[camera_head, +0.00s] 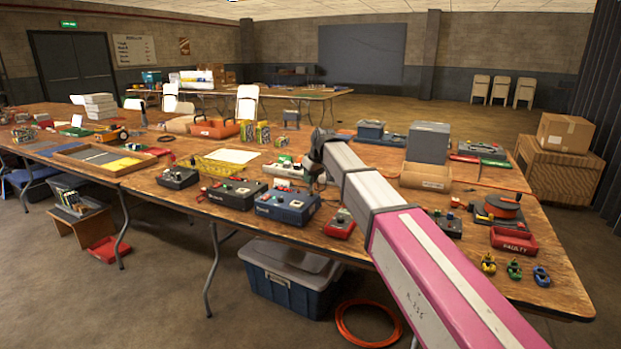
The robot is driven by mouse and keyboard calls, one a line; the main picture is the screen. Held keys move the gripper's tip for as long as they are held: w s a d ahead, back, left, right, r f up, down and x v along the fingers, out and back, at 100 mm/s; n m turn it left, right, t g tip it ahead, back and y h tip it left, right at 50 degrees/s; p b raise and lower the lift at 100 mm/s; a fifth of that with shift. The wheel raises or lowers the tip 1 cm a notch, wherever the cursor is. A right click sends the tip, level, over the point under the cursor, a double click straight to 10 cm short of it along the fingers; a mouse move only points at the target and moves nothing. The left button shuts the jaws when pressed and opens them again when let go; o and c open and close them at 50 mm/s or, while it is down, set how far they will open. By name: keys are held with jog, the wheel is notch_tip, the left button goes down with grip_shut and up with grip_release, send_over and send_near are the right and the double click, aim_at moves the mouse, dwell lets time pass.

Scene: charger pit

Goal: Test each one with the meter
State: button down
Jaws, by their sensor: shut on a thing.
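My pink and white arm reaches from the lower right to the middle of the long table, in the head view. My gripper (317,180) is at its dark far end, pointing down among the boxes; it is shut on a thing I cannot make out. Dark boxes with coloured knobs stand along the front edge: one at left (178,179), one in the middle (236,195) and a blue one (286,205). A small red box (340,223) is right of the blue one. I cannot tell which thing is the meter.
A red tray marked FAULTY (514,241) and an orange cable reel (503,207) are at the right. Small yellow (488,263), green (514,270) and blue (541,276) items lie near the right corner. A grey box (428,142) stands behind my arm.

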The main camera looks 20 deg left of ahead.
jog(key=c, duration=0.7)
grip_release()
jog(key=shift+r, duration=0.1)
jog(key=shift+r, duration=3.65)
